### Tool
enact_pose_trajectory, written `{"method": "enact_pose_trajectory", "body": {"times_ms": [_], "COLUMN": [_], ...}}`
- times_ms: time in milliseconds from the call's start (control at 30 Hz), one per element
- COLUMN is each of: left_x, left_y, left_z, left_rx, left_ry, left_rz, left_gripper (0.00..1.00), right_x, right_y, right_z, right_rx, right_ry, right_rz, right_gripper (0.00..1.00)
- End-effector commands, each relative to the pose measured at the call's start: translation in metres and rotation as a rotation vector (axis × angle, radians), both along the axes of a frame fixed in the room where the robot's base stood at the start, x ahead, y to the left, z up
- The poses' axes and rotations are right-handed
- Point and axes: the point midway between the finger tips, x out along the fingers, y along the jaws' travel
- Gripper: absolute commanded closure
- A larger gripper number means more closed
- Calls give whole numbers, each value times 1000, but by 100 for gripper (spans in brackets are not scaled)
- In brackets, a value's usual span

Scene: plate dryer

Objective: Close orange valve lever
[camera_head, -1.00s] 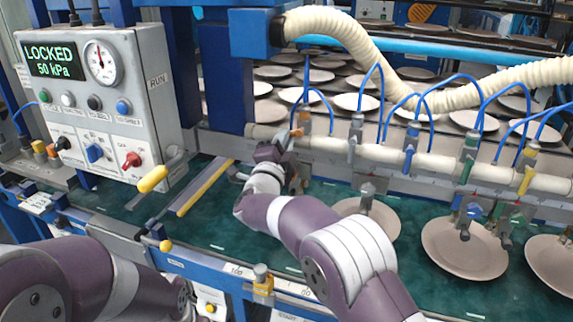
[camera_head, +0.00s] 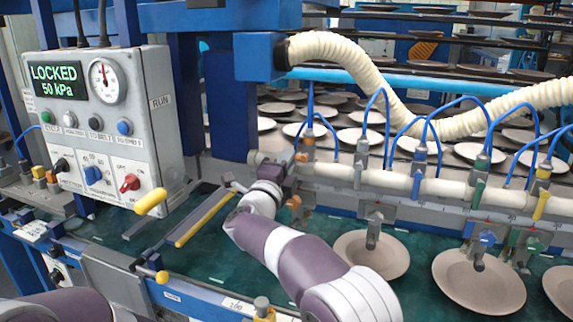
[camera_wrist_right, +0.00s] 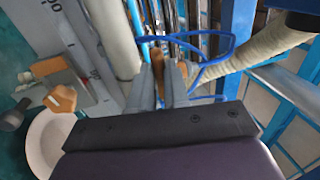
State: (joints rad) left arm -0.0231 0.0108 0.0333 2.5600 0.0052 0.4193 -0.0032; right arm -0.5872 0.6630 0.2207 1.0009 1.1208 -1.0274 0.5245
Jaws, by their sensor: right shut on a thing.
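The orange valve lever (camera_wrist_right: 158,72) shows in the wrist view as a narrow upright piece between the two grey fingers of my right gripper (camera_wrist_right: 165,82). The fingers are shut on it. In the head view, my right gripper (camera_head: 285,162) is at the left end of the white manifold pipe (camera_head: 385,180), at the leftmost valve. The gripper hides most of that valve and its lever. Blue, green and yellow levers (camera_head: 541,204) sit further right along the pipe. My left gripper is out of view; only part of my left arm shows at bottom left.
The control box (camera_head: 100,125) at left reads LOCKED, 50 kPa. A yellow-ended handle (camera_head: 151,201) sticks out below it. An orange knob (camera_wrist_right: 60,98) is beside my right gripper.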

Motion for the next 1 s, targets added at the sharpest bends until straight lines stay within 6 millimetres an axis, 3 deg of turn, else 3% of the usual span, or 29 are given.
{"method": "enact_pose_trajectory", "body": {"times_ms": [167, 200, 267, 300, 567, 667, 1000], "left_x": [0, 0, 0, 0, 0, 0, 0], "left_y": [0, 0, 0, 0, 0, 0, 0], "left_z": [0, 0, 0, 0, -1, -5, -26], "left_rx": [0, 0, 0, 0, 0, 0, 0], "left_ry": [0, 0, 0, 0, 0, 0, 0], "left_rz": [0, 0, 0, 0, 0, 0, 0], "left_gripper": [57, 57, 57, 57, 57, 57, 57], "right_x": [0, 0, 0, 0, -1, -11, -92], "right_y": [0, 0, 0, 0, 0, 4, 31], "right_z": [0, 0, 0, 0, 0, -4, -21], "right_rx": [1, 1, 1, 1, 0, 0, 0], "right_ry": [0, 0, 0, 0, 0, -1, 0], "right_rz": [-1, -1, -1, -1, 0, 1, 3], "right_gripper": [100, 81, 62, 59, 59, 59, 59]}}
